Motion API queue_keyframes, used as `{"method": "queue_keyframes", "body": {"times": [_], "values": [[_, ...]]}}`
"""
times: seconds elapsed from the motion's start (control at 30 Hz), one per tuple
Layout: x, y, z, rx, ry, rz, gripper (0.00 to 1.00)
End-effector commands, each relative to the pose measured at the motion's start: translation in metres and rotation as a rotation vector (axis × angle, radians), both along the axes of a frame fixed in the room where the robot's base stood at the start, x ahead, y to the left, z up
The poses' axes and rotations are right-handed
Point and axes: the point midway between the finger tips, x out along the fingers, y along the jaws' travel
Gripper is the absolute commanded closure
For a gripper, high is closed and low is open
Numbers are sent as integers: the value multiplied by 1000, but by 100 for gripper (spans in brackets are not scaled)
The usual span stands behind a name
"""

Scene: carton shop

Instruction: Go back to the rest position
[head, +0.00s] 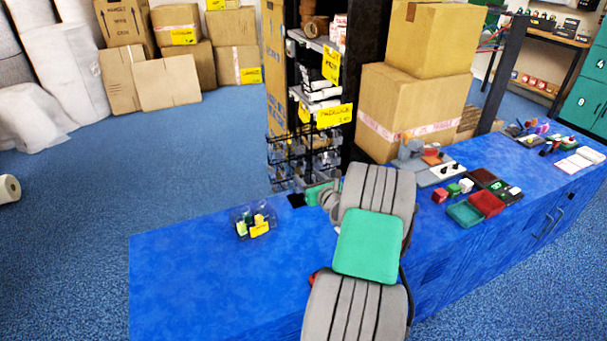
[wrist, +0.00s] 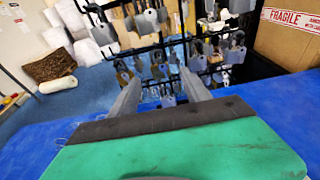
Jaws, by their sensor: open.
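My gripper (wrist: 160,84) shows in the wrist view with its two grey fingers spread apart. Nothing is between the fingers. They point toward a black wire rack (wrist: 158,48) hung with several grey tags or padlocks. In the head view, my arm reaches over the blue counter (head: 190,285), and its hand end is near the counter's far edge, close to the rack. The fingertips are hard to make out in that view.
A clear bin (head: 254,222) with small items and a yellow label stands left of my arm. Red and green trays (head: 486,203), small blocks and tools lie to the right. Stacked cartons (head: 412,100) stand behind. The counter's left part is clear.

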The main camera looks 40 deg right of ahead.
Motion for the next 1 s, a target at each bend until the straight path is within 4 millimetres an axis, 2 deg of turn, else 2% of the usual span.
{"method": "queue_keyframes", "body": {"times": [0.1, 0.27, 0.33, 0.37, 0.47, 0.5, 0.57, 0.6, 0.67, 0.7, 0.77, 0.8, 0.9, 0.97, 1.0], "values": [[-14, 4, 2, 1, 1, -1, 44], [-17, 7, 5, -6, 3, 6, 44], [-4, 32, 13, -105, 68, 82, 44], [3, 48, 18, -172, 111, 132, 44], [23, 124, 34, -501, 294, 381, 44], [25, 160, 41, -668, 371, 510, 44], [17, 214, 49, -931, 474, 714, 44], [6, 247, 55, -1109, 532, 856, 44], [-18, 290, 63, -1370, 592, 1070, 44], [-38, 316, 68, -1538, 616, 1216, 44], [-74, 350, 75, -1779, 626, 1437, 44], [-100, 367, 79, -1926, 614, 1583, 44], [-161, 396, 85, -2216, 530, 1907, 44], [-190, 404, 86, -2328, 463, 2057, 44], [-205, 407, 87, 2259, -400, -2025, 44]]}}
